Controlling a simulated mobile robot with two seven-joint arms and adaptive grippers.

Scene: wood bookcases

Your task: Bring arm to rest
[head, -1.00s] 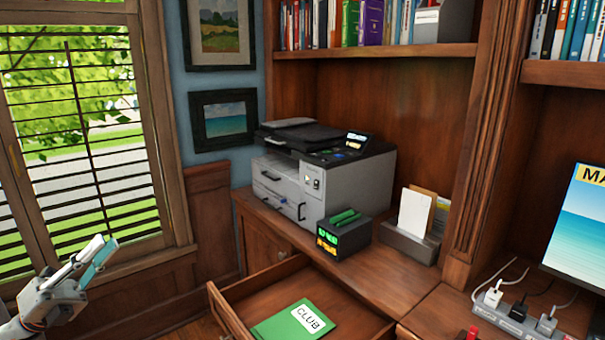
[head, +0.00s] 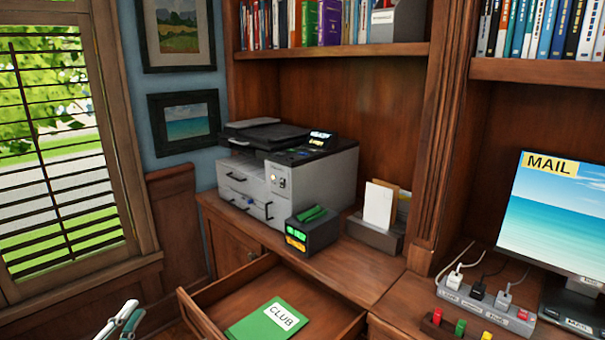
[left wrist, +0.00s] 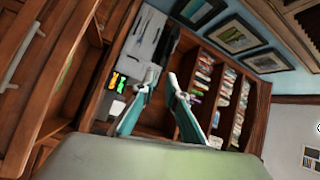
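My left gripper (head: 123,319) shows at the bottom left edge of the head view, with only its white and teal fingers in the picture. In the left wrist view its two fingers (left wrist: 163,73) stand apart with a gap between the tips, and nothing is held. It is in free air, left of the open drawer (head: 200,318). My right gripper is in neither view.
A green folder marked CLUB (head: 262,324) lies in the open drawer. A printer (head: 285,172), a black box with green items (head: 312,231) and a paper holder (head: 374,233) stand on the counter. A monitor (head: 555,215) and power strip (head: 485,308) are at right.

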